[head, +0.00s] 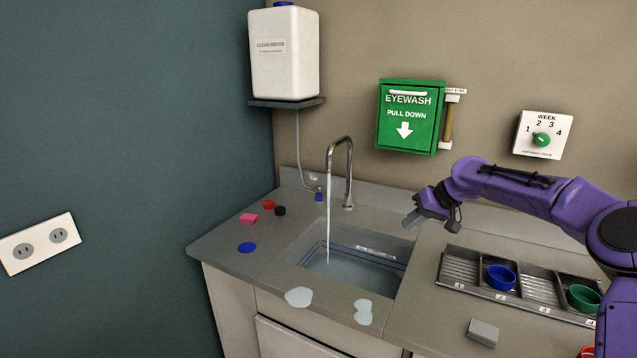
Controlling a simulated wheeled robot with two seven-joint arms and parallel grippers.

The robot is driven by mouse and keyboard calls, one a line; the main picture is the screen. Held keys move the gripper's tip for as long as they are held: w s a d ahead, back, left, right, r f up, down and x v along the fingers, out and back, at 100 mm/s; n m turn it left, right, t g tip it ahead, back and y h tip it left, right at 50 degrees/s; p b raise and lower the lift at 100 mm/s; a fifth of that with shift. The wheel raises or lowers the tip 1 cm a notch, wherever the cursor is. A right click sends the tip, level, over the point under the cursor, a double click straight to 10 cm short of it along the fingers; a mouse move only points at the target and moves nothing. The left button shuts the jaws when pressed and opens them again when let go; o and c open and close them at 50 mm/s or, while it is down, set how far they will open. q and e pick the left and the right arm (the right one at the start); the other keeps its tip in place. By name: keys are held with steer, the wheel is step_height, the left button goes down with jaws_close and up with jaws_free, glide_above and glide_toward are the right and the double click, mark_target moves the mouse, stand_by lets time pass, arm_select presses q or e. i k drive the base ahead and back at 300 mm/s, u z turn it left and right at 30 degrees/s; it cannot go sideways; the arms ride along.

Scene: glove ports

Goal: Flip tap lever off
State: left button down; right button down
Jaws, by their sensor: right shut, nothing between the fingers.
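A chrome gooseneck tap (349,165) stands behind the sink (308,232). A thin stream of water (328,215) runs from its spout into the basin, where water stands. I cannot clearly make out the tap's lever. A small blue piece (319,194) stands at the lower end of the tube, left of the tap. My right gripper (412,217) is shut and empty. In the picture it is to the right of the tap, apart from it, near the sink's back right corner. My left gripper is out of view.
A rack with a blue cup (500,278) and green cup (584,298) lies right of the sink. A green eyewash box (410,116) and a week dial (542,135) hang on the wall. Puddles (299,297) lie on the front edge. Small coloured pieces (249,218) lie left.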

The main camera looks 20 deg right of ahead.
mark_target(317, 188)
steer(key=i, duration=1)
